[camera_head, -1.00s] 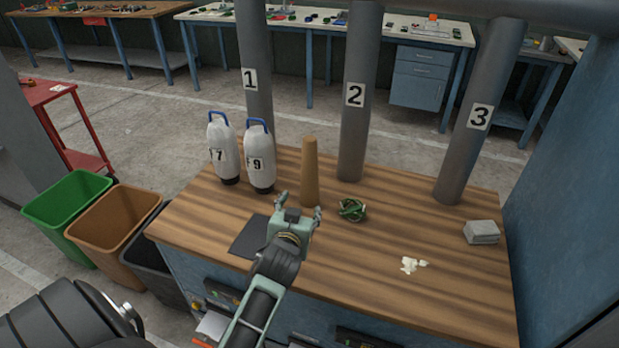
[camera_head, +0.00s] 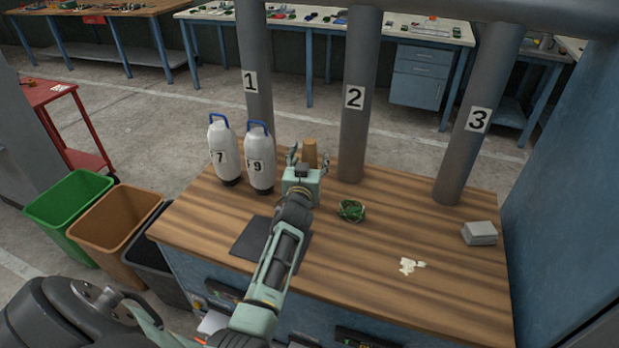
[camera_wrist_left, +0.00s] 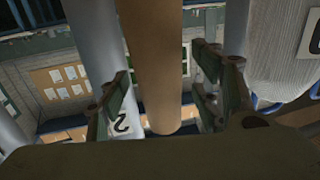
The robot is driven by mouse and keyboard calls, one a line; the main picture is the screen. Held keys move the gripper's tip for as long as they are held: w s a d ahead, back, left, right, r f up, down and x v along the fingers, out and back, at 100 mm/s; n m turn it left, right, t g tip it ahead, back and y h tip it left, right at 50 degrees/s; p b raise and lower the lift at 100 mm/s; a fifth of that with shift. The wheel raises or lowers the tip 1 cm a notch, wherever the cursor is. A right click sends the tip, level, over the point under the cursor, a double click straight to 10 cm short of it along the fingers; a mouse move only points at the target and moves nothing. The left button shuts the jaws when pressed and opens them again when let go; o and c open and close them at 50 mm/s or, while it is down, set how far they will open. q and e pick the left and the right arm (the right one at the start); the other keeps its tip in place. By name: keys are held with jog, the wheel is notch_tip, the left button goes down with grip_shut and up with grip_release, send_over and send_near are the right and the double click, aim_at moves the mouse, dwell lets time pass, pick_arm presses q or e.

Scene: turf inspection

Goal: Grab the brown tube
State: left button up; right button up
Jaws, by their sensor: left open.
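The brown tube (camera_head: 310,149) stands on the wooden table behind my left gripper. In the head view only its upper part shows above the gripper; the rest is hidden. My left gripper (camera_head: 308,160) is open, with its fingers spread to either side of the tube. In the left wrist view the tube (camera_wrist_left: 160,65) runs down the middle between the two open fingers (camera_wrist_left: 162,95). A gap shows on each side, so neither finger visibly touches it. My right gripper is not in view.
White bottles marked 7 (camera_head: 222,150) and 9 (camera_head: 259,160) stand close left of the gripper. Grey posts (camera_head: 352,130) rise along the back edge. A green tangled bundle (camera_head: 351,211), pale scraps (camera_head: 410,266) and a grey block (camera_head: 480,233) lie to the right.

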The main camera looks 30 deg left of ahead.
pick_arm(q)
jog(key=shift+w, duration=0.2)
jog(key=c, duration=1.2)
jog(key=shift+c, duration=0.2)
jog(key=shift+r, duration=0.15)
